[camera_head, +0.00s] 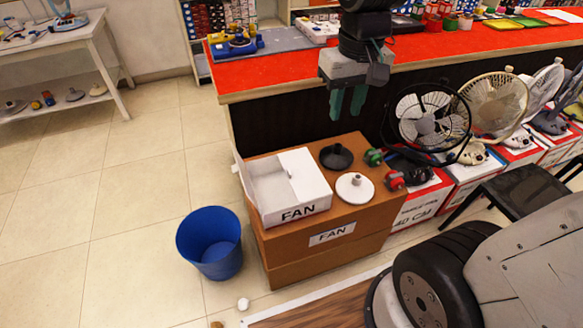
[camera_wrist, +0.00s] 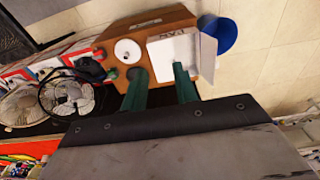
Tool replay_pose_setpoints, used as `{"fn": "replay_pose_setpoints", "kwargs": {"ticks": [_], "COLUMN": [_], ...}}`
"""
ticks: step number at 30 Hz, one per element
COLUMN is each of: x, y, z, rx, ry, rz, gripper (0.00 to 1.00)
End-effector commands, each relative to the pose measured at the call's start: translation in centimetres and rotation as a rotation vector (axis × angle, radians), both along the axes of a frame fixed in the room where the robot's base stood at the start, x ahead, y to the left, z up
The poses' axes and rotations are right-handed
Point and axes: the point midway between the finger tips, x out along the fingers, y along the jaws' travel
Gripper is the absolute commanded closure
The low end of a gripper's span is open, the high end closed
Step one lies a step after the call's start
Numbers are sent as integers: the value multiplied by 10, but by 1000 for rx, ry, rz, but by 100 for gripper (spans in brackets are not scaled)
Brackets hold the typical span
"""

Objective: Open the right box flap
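A white box (camera_head: 291,211) labelled FAN stands on a brown FAN carton (camera_head: 290,240). Its right flap (camera_head: 305,174) appears to lie flat over the right half of the top. Its left flap (camera_head: 240,172) stands up at the left edge, and the left half is open. In the wrist view the white box (camera_wrist: 172,48) shows beyond the fingertips, with the raised left flap (camera_wrist: 208,55) at its right side. My gripper (camera_head: 347,103) hangs above and behind the box, to its right, fingers down. Its green fingers are apart and empty, and they also show in the wrist view (camera_wrist: 158,82).
A black round base (camera_head: 336,156) and a white one (camera_head: 355,188) sit on the carton right of the box, near small dumbbells (camera_head: 374,157). A blue bin (camera_head: 210,243) stands left. The red counter (camera_head: 300,68) is behind; fans (camera_head: 430,120) stand right.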

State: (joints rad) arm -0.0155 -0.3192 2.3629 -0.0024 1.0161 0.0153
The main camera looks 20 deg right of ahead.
Motion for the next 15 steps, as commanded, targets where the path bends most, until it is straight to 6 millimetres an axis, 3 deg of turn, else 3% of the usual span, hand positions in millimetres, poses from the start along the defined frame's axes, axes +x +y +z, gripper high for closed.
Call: {"fn": "replay_pose_setpoints", "kwargs": {"ticks": [3, 8, 15], "x": [53, 116, 194], "y": [3, 8, 17], "z": [-29, -80, -185], "rx": [0, 1, 1], "ry": [23, 38, 62], "rz": [0, -1, -1], "gripper": [71, 71, 71]}}
